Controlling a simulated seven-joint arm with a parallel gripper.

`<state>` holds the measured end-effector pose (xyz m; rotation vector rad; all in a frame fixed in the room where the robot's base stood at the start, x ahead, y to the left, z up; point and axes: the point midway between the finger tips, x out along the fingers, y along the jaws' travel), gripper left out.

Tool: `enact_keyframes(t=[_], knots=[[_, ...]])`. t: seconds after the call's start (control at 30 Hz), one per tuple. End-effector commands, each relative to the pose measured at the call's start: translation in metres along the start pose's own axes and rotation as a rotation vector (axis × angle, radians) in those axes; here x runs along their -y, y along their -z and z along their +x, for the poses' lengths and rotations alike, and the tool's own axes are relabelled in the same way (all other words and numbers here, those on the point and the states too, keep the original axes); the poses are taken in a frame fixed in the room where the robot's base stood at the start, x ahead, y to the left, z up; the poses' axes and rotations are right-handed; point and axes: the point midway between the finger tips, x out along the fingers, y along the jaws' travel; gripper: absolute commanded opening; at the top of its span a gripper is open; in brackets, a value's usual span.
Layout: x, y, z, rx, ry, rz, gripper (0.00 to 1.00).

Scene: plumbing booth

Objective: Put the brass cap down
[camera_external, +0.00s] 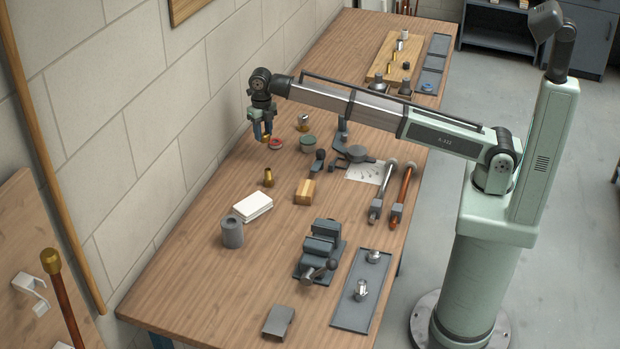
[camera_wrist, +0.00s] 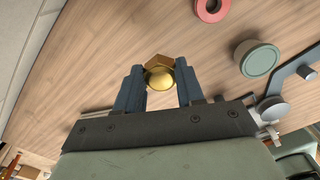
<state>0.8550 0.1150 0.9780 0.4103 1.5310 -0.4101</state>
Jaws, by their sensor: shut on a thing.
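The brass cap (camera_wrist: 160,77) is between the two dark blue fingers of my gripper (camera_wrist: 160,84) in the wrist view. It has a rounded golden face and a hexagonal brass part behind it. In the external view my gripper (camera_external: 263,132) points down near the wall side of the bench, with a small bit of brass showing at its tips. It is shut on the cap. The cap appears held above the wooden bench (camera_external: 190,280), but the exact gap is unclear. The fingers hide part of the cap.
A red ring (camera_external: 275,144) and a green-lidded tin (camera_external: 307,144) stand close right of the gripper. Another brass fitting (camera_external: 268,177), a white box (camera_external: 252,206), a grey cylinder (camera_external: 232,232) and a vise (camera_external: 320,250) stand nearer. The bench's near left is clear.

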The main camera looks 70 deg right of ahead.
Motion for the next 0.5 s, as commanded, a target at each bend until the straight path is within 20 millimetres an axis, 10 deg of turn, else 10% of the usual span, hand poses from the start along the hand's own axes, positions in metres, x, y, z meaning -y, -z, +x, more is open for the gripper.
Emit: enact_keyframes(t=[0.5], knots=[[0.0, 0.001, 0.062, -0.001, 0.001, 0.0, 0.06]])
